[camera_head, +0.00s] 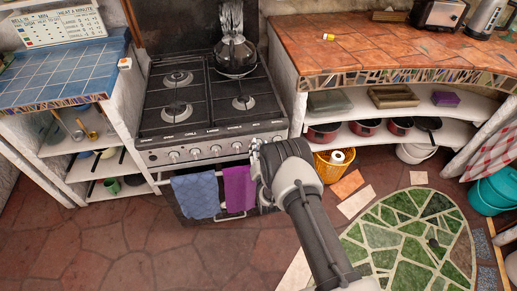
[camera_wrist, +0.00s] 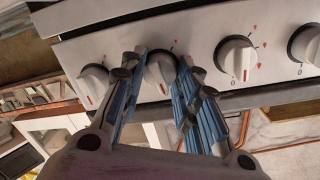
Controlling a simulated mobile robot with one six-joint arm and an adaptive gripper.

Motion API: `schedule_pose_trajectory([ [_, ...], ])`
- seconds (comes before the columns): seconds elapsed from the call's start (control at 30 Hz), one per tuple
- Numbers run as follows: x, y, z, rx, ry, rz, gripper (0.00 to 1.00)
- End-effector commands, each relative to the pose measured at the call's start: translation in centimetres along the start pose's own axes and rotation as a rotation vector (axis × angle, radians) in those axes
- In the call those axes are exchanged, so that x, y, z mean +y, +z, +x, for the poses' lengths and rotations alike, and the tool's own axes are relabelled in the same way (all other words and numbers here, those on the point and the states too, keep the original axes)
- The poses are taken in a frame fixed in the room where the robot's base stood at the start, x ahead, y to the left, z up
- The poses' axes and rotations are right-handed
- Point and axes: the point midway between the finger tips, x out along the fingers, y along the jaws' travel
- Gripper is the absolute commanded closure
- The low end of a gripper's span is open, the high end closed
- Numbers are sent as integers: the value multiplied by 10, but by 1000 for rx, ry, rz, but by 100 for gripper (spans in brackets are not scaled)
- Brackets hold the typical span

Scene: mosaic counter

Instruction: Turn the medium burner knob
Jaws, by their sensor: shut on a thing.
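The black gas stove (camera_head: 163,132) has a row of white round knobs (camera_head: 215,149) along its front panel. My gripper (camera_head: 257,151) is at the right part of this panel. In the wrist view the two blue-padded fingers of my gripper (camera_wrist: 160,72) are on either side of one white knob (camera_wrist: 158,64) and shut on it. A neighbouring knob (camera_wrist: 94,82) is to its left, close to the finger, and another knob (camera_wrist: 236,56) is to its right. In the head view the held knob is hidden by my gripper. Which burner it serves cannot be read.
A blue towel (camera_head: 196,194) and a purple towel (camera_head: 238,188) hang from the oven rail below the panel. A yellow basket (camera_head: 327,173) stands on the floor close to my gripper. The floor before the stove is clear.

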Motion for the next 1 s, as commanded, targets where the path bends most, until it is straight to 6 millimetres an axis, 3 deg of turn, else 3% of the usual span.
schedule_pose_trajectory([
  [0.33, 0, 1, 0, -12, -4, 134, 94],
  [0.87, 0, 0, 0, -12, -5, 157, 95],
  [0.9, 0, 0, 0, -12, -5, 157, 69],
  [1.0, 0, 0, 0, -12, -5, 157, 62],
])
